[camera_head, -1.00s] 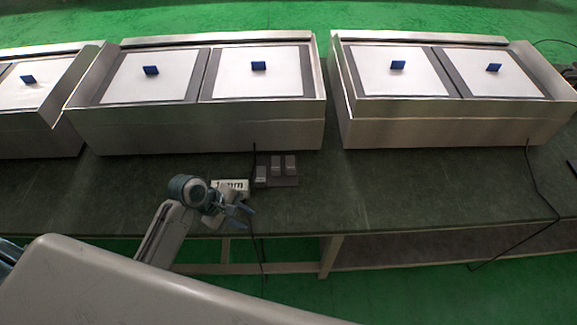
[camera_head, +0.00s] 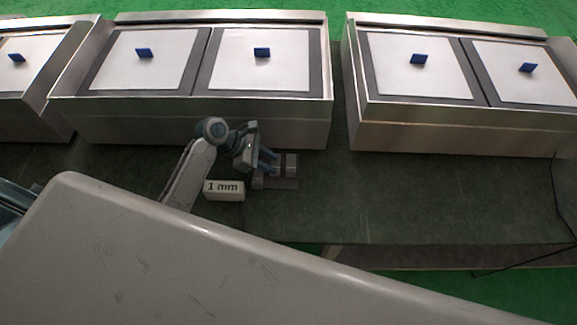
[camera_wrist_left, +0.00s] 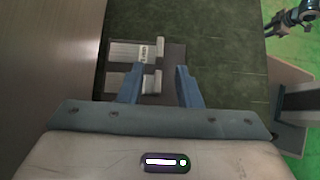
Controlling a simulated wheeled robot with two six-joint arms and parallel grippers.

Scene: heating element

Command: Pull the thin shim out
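My left gripper (camera_head: 267,163) is over the small dark plate (camera_head: 288,184) on the bench, in front of the middle metal unit. In the left wrist view its two blue fingers (camera_wrist_left: 158,68) are apart, with nothing clearly held between them. Ahead of and partly between them, the dark plate (camera_wrist_left: 175,54) carries small grey metal pieces. One flat piece (camera_wrist_left: 128,54) bears a small label too small to read; another (camera_wrist_left: 120,82) is partly behind the left finger. I cannot tell which is the thin shim. A gripper-like mechanism (camera_wrist_left: 292,17), apparently my right gripper, shows at the upper right edge.
A white block marked "1 mm" (camera_head: 223,190) stands left of the plate, close to my left arm. Metal units (camera_head: 190,125) with blue-tabbed white panels line the bench's back.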

